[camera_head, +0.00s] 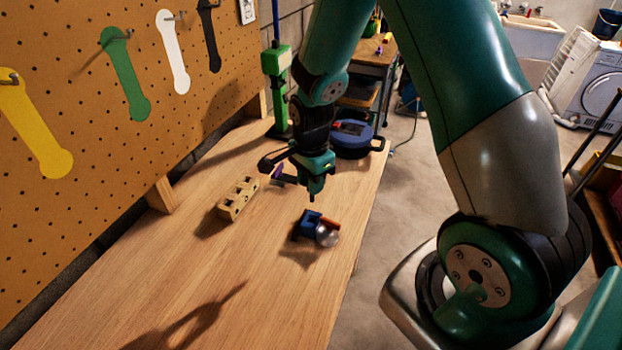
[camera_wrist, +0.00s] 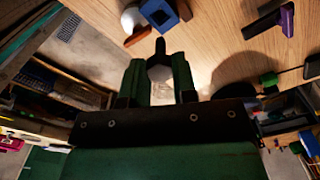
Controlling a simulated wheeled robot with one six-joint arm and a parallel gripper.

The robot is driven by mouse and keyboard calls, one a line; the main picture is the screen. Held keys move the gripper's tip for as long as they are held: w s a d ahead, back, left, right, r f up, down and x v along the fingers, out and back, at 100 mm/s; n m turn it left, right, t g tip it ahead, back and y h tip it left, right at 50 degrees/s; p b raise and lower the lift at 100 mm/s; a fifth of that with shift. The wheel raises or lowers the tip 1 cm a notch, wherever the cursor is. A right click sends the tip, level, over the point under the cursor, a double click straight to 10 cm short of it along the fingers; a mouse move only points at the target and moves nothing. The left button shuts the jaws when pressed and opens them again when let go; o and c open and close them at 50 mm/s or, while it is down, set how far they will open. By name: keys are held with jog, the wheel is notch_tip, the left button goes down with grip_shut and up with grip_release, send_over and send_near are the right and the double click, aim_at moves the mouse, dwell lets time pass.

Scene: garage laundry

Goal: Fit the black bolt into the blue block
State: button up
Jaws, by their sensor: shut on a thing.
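My gripper (camera_head: 315,178) points down above the workbench and is shut on the black bolt (camera_head: 311,198). In the wrist view the bolt (camera_wrist: 160,46) sticks out past the fingertips of my gripper (camera_wrist: 159,64). Its upper part is hard to make out between the fingers. The blue block (camera_head: 306,222) stands on the bench below the bolt and a little nearer the camera, apart from it. In the wrist view the blue block (camera_wrist: 158,10) shows a dark square opening, just beyond the bolt's tip.
A pale ball (camera_head: 327,236) and an orange piece (camera_head: 330,222) sit close against the blue block. A wooden block with holes (camera_head: 237,199) lies to the left. A purple piece (camera_head: 278,173) and a blue round case (camera_head: 352,138) are farther back. The near bench is clear.

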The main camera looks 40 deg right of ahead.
aim_at(311, 201)
jog(key=shift+f+b, duration=3)
jog(key=shift+f, duration=1.2)
jog(key=shift+f, duration=0.1)
jog(key=shift+f+b, duration=0.35)
jog(key=shift+f, duration=0.05)
jog(key=shift+s+f+b, duration=0.3)
jog(key=shift+f+b, duration=0.15)
jog(key=shift+f, duration=0.15)
jog(key=o, duration=1)
jog(key=shift+a+f, duration=0.1)
jog(key=shift+f, duration=0.05)
jog(key=shift+o, duration=0.2)
jog(key=r, duration=0.6)
jog(key=r+b, duration=0.1)
jog(key=r, duration=0.5)
jog(key=r+b, duration=0.1)
jog(key=r, duration=0.6)
jog(key=shift+w, duration=0.35)
